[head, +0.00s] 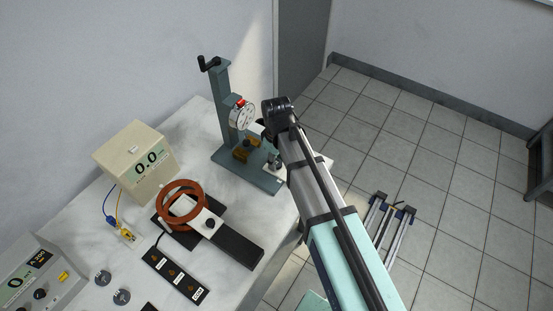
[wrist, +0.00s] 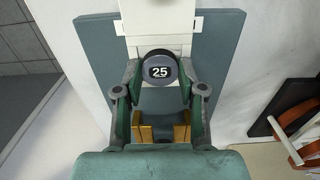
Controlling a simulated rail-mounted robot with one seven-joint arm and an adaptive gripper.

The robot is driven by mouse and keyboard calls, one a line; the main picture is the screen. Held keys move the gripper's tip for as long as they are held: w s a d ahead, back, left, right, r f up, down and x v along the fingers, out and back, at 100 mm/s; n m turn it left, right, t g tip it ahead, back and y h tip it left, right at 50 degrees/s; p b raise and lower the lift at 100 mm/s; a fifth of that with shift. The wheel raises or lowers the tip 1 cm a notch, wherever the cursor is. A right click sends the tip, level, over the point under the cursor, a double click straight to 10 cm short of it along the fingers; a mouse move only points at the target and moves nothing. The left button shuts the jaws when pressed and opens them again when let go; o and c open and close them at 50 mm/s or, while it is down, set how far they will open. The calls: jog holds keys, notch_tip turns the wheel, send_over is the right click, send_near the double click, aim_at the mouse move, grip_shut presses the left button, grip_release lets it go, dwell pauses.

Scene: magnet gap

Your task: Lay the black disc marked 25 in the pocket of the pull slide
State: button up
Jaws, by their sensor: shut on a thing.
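The black disc marked 25 (wrist: 159,71) is between the fingertips of my gripper (wrist: 158,78) in the wrist view, its number facing the camera. The fingers are shut on its sides. A white slide-like piece (wrist: 158,22) lies behind and beyond the disc, on the teal base plate (wrist: 215,50). The disc overlaps its near end in the picture; I cannot tell whether they touch. The pocket is not clearly visible.
Brass blocks (wrist: 160,132) sit on the stand, below its dial gauge (head: 242,114). A copper-coloured coil (head: 181,203), a cream meter box (head: 136,160) and a black labelled strip (head: 175,276) are to the left. Loose grey discs (head: 121,296) lie at the front left.

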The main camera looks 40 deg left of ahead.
jog(key=shift+f, duration=0.15)
dwell(0.4)
jog(key=o, duration=1.1)
jog(key=c, duration=0.5)
jog(key=shift+r+p, duration=1.45)
jog(key=shift+r, duration=0.8)
jog(key=o, duration=0.6)
